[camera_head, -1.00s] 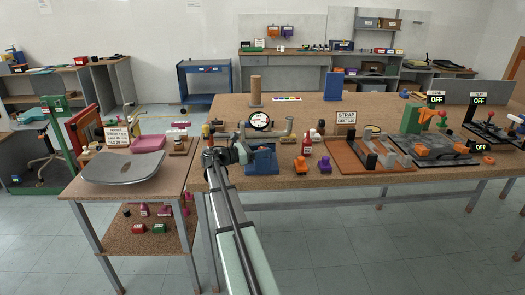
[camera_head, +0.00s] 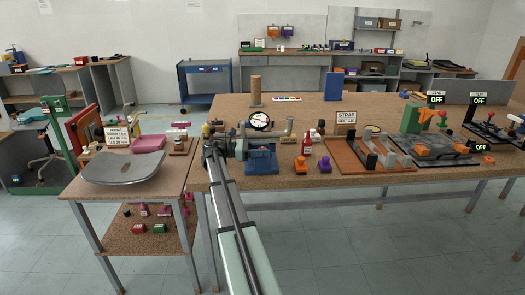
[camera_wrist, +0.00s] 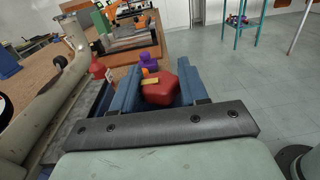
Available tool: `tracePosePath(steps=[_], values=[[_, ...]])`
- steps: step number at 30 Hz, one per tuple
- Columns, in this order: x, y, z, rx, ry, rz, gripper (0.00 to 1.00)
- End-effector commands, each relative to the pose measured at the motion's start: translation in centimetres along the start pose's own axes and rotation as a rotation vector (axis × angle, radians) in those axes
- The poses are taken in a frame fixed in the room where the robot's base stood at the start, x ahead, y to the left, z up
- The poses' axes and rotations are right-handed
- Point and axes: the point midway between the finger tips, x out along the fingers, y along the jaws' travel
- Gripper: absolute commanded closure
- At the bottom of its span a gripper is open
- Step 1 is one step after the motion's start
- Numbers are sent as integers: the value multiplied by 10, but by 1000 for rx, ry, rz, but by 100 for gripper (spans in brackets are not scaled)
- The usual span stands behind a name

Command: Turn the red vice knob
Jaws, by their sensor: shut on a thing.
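The red vice knob (camera_wrist: 160,90) shows in the wrist view as a faceted red block with a small yellow mark (camera_wrist: 150,82) on top. My gripper (camera_wrist: 159,88) has a blue finger on each side of it and is shut on it. In the head view my gripper (camera_head: 238,150) is at the front edge of the main bench, at the left side of the blue vice (camera_head: 262,162). The knob is hidden there by my gripper and arm. A thick grey-beige pipe (camera_wrist: 50,105) runs along the left of the wrist view.
A round gauge (camera_head: 260,121) stands behind the vice. A red bottle (camera_head: 307,145), an orange block (camera_head: 300,165) and a purple block (camera_head: 325,165) stand to its right. A lower side table (camera_head: 80,188) with a grey curved seat (camera_head: 124,168) is at the left. Floor in front is clear.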

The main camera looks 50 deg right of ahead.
Motion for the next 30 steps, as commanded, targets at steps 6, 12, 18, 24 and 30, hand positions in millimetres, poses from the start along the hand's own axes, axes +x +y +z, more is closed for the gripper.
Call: tracePosePath(steps=[6,12,18,24,30], values=[[0,0,0,0,0,0,47],[0,0,0,0,0,1,36],[-2,0,0,0,0,1,36],[-22,1,0,0,0,3,36],[-60,2,0,0,0,4,36]])
